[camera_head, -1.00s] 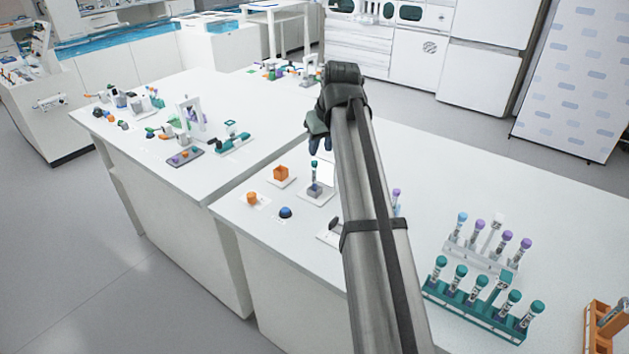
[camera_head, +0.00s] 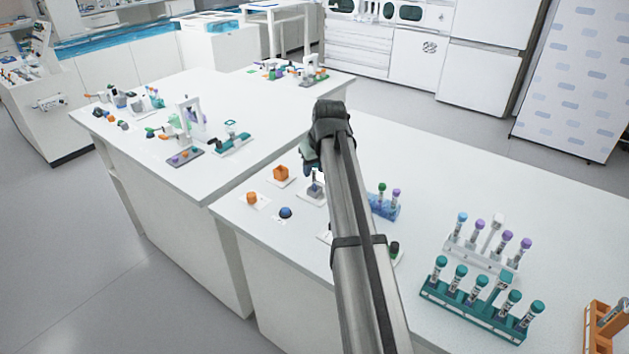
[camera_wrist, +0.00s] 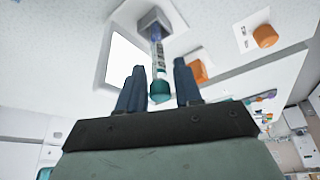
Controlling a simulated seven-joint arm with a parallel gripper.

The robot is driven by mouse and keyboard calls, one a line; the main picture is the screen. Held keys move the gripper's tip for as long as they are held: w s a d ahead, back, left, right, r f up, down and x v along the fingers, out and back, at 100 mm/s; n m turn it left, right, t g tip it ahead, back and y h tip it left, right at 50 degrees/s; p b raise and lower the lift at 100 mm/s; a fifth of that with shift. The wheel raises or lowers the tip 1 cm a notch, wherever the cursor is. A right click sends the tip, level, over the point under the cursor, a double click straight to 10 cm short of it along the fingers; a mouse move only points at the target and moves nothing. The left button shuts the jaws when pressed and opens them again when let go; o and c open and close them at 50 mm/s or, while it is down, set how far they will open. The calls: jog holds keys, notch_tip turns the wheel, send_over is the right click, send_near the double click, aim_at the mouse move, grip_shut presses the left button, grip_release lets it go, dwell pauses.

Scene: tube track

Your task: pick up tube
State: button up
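A tube with a teal cap (camera_wrist: 158,62) stands in a small grey holder (camera_wrist: 153,20) on a white plate, seen upside down in the wrist view. My gripper (camera_wrist: 160,85) is open, with its dark blue fingers apart on either side of the tube's capped end. A gap shows between the tube and each finger. In the head view my gripper (camera_head: 311,163) is low over the grey holder (camera_head: 315,190), and the gripper and arm hide the tube's upper part.
An orange box (camera_head: 281,173), an orange knob (camera_head: 252,198) and a blue dome (camera_head: 285,212) lie left of the holder. A blue rack (camera_head: 385,208) is to the right. A teal rack (camera_head: 470,312) with several tubes stands further right.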

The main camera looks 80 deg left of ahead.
jog(key=c, duration=0.6)
jog(key=shift+r, duration=0.15)
notch_tip(320, 180, up, 10)
jog(key=shift+f, duration=0.1)
dwell(0.4)
jog(key=shift+f, duration=0.15)
dwell(0.3)
jog(key=shift+f, duration=4.4)
jog(key=shift+f, duration=0.1)
